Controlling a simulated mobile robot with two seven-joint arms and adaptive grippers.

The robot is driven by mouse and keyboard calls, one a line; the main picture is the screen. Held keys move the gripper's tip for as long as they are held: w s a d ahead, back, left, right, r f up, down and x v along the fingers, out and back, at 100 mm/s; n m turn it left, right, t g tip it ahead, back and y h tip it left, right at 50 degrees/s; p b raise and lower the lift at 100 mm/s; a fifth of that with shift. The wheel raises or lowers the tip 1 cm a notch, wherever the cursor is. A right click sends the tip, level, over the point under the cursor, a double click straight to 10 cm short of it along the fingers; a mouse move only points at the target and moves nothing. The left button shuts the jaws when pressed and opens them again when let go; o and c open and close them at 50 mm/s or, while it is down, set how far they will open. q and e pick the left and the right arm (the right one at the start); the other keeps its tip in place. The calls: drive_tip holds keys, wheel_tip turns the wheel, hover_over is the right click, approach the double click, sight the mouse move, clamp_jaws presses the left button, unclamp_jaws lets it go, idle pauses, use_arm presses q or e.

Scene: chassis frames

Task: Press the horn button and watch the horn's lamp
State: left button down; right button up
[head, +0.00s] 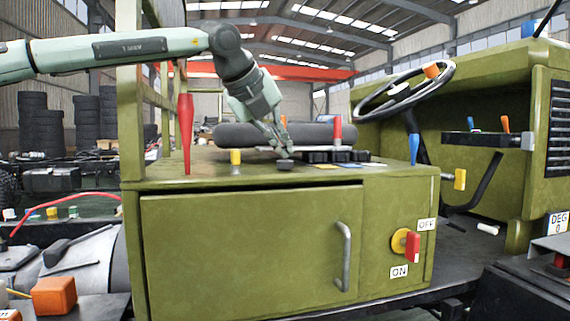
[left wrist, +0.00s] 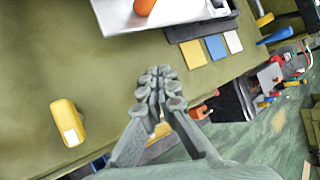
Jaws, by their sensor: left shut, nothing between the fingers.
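My left gripper (head: 281,148) comes down over the green cabinet top (head: 210,172), fingers together and empty. A small dark rounded piece (head: 285,165) sits on that top just below the fingertips; I cannot tell whether they touch. In the left wrist view the shut fingertips (left wrist: 160,85) hang over the green surface and the dark piece is not seen. No label marks a horn button, so I cannot tell whether this piece is it. I cannot make out a horn lamp. My right gripper is not in view.
A yellow block (head: 235,157), a red tapered handle (head: 186,122), a red upright piece (head: 337,131) and a blue handle (head: 414,148) stand around the top. Yellow, blue and white squares (left wrist: 215,47) lie there. A red switch (head: 412,245) is on the front.

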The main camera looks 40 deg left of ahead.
sight(282, 160)
use_arm(q)
drive_tip(key=shift+f+b, duration=0.65)
idle(0.7)
idle(0.3)
drive_tip(key=shift+r+p, duration=0.75)
drive_tip(key=shift+r, duration=0.35)
drive_tip(key=shift+r+p, duration=1.85)
drive_tip(key=shift+r, duration=0.7)
drive_tip(key=shift+f, duration=0.1)
